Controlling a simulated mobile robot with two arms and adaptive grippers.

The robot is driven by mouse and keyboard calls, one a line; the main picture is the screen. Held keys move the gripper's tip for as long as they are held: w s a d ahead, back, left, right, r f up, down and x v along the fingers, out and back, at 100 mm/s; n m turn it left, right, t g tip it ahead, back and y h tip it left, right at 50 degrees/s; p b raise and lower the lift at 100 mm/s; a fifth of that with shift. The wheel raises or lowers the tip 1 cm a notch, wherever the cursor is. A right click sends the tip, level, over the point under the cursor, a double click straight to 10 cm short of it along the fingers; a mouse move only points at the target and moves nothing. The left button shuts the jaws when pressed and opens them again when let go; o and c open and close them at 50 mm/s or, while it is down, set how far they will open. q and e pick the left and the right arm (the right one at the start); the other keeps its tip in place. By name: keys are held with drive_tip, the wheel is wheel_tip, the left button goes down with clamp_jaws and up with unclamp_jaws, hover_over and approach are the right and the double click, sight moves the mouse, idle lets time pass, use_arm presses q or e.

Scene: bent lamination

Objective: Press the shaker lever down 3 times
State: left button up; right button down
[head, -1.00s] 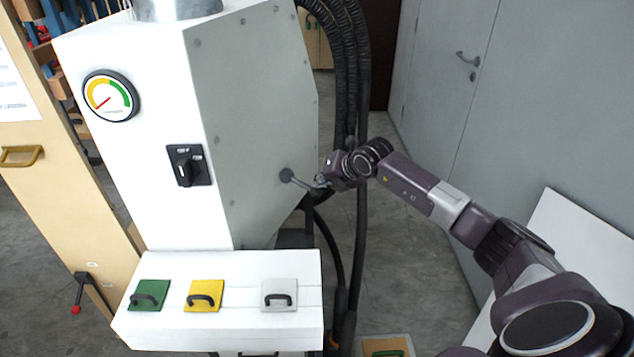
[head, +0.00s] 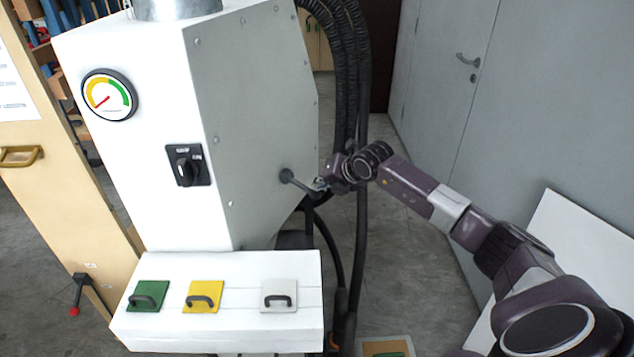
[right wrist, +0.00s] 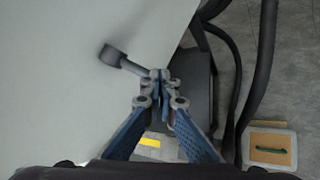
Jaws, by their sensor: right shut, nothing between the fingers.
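The shaker lever (head: 299,183) is a dark grey arm on a round pivot. It sticks out from the grey side panel of the white machine (head: 170,225) and slopes down to the right. In the right wrist view the lever (right wrist: 115,57) runs from its pivot toward my fingertips. My right gripper (head: 320,185) is at the lever's outer end. It also shows in the right wrist view (right wrist: 160,76), with its fingers shut and nothing held between them. The fingertips overlap the lever's end; I cannot tell whether they touch it. My left gripper is out of view.
Black hoses (head: 362,230) hang right behind the lever. A round gauge (head: 109,95) and a rotary switch (head: 187,165) are on the front.

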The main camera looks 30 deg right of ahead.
idle(0.3)
drive_tip(key=shift+r+p, duration=1.45)
drive_tip(key=shift+r, duration=0.9)
wheel_tip(320, 180, up, 5)
drive_tip(key=p, duration=0.2)
drive_tip(key=shift+p, duration=0.4)
idle(0.5)
